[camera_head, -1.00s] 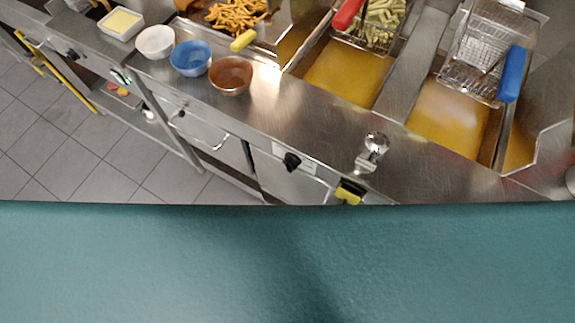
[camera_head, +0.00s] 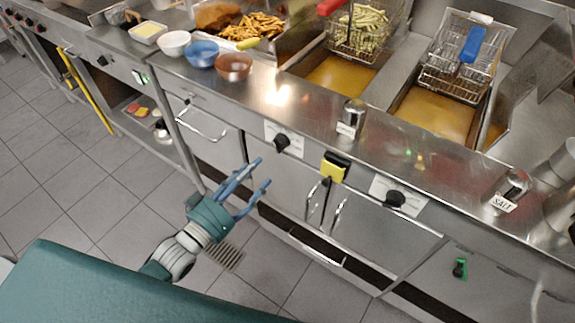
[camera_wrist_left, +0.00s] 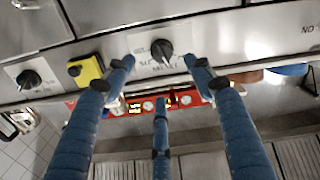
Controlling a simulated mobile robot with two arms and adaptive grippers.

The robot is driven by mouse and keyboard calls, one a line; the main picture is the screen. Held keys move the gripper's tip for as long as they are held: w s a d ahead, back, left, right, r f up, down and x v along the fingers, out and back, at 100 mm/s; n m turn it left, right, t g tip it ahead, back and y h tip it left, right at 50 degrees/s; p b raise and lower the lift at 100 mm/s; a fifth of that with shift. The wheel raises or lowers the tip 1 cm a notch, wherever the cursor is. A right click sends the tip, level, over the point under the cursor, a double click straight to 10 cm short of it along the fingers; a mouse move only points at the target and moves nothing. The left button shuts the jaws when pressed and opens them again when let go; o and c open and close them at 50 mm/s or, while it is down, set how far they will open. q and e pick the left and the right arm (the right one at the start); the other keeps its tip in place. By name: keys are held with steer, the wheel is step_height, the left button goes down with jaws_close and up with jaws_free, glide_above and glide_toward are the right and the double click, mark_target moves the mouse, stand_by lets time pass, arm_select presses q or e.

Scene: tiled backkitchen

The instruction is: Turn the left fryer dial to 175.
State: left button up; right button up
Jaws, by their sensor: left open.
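The left fryer dial (camera_head: 282,141) is a black knob on a white label plate on the steel front, below the fryer with the green-bean basket. My left gripper (camera_head: 261,172), with blue fingers, is open and empty, below and left of this dial in the head view. In the left wrist view the dial (camera_wrist_left: 162,50) shows beyond the fingertips, between the two outer fingers, and no finger visibly touches it. Its scale numbers are too small to read. The right fryer dial (camera_head: 395,198) also shows in the left wrist view (camera_wrist_left: 28,80). My right gripper is out of view.
A yellow-and-black block (camera_head: 335,168) sits on the front between the dials. Door handles (camera_head: 338,213) stick out below it. Shakers (camera_head: 352,114) stand on the counter edge above. Bowls (camera_head: 234,66) stand back left. The tiled floor (camera_head: 110,190) is clear.

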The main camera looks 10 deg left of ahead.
mark_target(276, 149)
arm_select(q)
steer(key=p+x, duration=0.1)
steer(key=x, duration=0.9)
steer(key=shift+w, duration=0.2)
steer(key=shift+w+f, duration=0.1)
steer(key=shift+w, duration=0.1)
steer(key=c, duration=1.1)
steer(key=shift+c, duration=0.2)
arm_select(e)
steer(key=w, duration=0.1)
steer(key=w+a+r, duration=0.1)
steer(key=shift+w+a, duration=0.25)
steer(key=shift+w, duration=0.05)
